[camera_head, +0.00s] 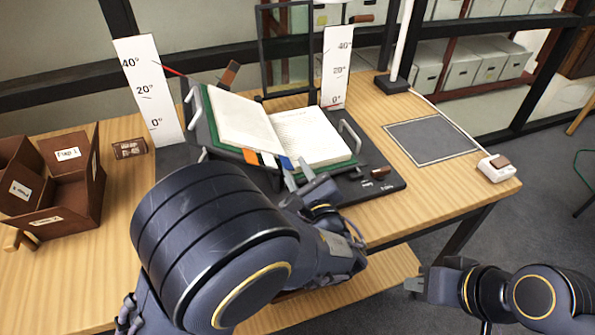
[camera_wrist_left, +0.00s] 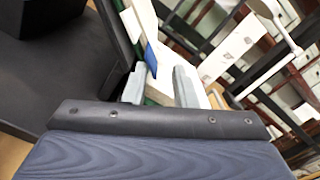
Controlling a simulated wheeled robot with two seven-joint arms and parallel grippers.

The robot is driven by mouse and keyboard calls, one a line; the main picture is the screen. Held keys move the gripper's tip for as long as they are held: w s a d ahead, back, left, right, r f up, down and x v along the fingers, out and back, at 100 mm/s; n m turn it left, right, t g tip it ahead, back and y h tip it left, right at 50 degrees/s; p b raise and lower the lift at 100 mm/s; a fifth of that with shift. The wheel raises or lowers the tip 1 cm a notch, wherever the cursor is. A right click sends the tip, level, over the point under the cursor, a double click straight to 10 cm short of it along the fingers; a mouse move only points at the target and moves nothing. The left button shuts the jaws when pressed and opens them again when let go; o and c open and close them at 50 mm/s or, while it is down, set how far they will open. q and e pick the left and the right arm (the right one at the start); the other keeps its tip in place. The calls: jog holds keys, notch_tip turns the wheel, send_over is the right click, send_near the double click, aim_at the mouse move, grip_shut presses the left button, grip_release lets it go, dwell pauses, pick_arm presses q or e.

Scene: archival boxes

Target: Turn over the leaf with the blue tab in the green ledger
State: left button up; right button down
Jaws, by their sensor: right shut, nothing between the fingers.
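The green ledger (camera_head: 222,138) lies open on a dark cradle, its left side raised and tilted, its right page (camera_head: 312,137) flatter. Along its near edge stick out an orange tab (camera_head: 250,156), a white tab (camera_head: 268,160) and the blue tab (camera_head: 286,163). My left gripper (camera_head: 297,172) is at the near edge, right by the blue tab. In the left wrist view its fingers (camera_wrist_left: 160,84) are apart, with the blue tab (camera_wrist_left: 151,60) showing between and beyond the tips; contact cannot be told. My right gripper (camera_head: 416,285) is shut and empty, low beyond the table's front edge.
Two white angle scales (camera_head: 149,88) (camera_head: 336,65) flank the cradle, with a dark frame (camera_head: 260,50) behind. A brown compartment box (camera_head: 75,200) stands at left. A grey mat (camera_head: 430,140) and white device (camera_head: 496,168) are at right.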

pick_arm(q)
jog(key=v, duration=0.7)
jog(key=shift+s, duration=0.35)
jog(key=shift+d, duration=0.1)
